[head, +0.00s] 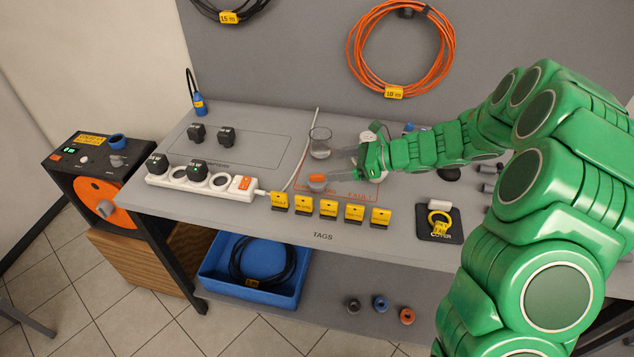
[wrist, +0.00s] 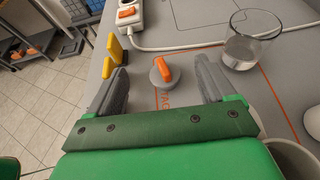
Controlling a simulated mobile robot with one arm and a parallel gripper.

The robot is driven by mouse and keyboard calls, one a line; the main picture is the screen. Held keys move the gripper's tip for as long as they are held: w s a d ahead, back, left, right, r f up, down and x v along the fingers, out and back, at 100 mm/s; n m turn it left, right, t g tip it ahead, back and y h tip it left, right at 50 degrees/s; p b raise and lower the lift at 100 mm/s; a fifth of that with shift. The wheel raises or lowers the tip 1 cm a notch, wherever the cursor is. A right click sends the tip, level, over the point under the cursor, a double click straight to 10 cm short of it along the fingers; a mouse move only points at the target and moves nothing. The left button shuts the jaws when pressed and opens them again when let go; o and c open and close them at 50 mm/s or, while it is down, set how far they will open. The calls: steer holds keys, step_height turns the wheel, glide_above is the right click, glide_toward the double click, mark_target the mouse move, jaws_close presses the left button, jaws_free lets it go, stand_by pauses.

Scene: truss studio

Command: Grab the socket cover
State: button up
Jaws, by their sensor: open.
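The socket cover (head: 317,181) looks like a small round grey disc with an upright orange grip. It lies on the grey table inside an orange outline. In the wrist view the cover (wrist: 160,77) shows in the gap between my fingertips, nearer the left one. My gripper (head: 337,167) is open and empty, just right of the cover in the head view. In the wrist view my gripper (wrist: 161,67) has a finger on each side of the cover, with gaps to both. I cannot tell how high the fingertips are above the table.
A glass beaker (head: 320,143) stands close behind the cover. Several yellow tags (head: 328,208) stand in front of it. A white power strip (head: 205,181) with black plugs lies to the left. A dark pad (head: 452,232) with a yellow ring lies at the right.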

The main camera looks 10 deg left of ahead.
mark_target(325, 179)
step_height(325, 179, down, 5)
steer(key=shift+r, duration=0.2)
steer(key=shift+x, duration=3.8)
steer(key=shift+f, duration=0.15)
steer(key=c, duration=1)
